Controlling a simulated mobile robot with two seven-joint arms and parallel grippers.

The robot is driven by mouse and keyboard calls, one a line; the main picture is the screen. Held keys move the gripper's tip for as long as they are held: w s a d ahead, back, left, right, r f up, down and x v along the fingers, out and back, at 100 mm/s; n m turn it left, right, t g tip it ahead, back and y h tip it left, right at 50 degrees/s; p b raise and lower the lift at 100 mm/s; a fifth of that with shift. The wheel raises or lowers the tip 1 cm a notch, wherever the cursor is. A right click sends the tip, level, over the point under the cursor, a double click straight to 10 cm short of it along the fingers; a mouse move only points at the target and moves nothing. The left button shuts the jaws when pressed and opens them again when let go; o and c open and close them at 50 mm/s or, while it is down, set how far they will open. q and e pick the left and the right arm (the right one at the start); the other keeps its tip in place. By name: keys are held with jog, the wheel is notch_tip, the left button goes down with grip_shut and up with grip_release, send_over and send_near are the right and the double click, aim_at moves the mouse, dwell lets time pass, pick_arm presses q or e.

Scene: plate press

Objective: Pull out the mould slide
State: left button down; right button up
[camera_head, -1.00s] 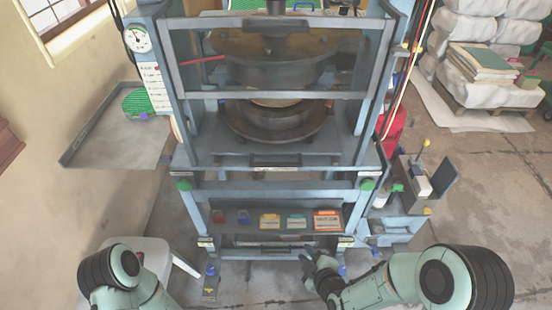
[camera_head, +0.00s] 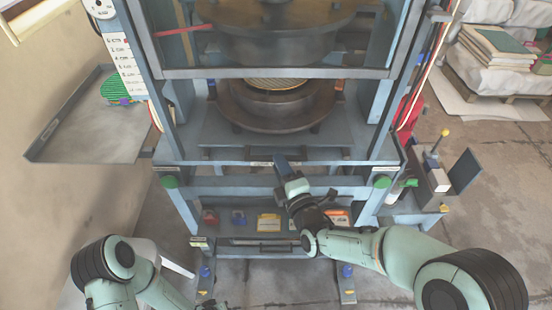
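The mould slide is a grey-blue plate (camera_head: 222,137) low in the press opening, with a dark round mould (camera_head: 262,106) on it. The mould has a ribbed, yellowish centre.
A clear guard (camera_head: 275,73) crosses the press above the opening. Below is a shelf with padlocks and tags (camera_head: 268,222). A side tray (camera_head: 90,140) sticks out at left. A holder with a small box (camera_head: 438,180) stands at right. The floor in front shows free room.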

jog(key=shift+x, duration=1.65)
grip_shut()
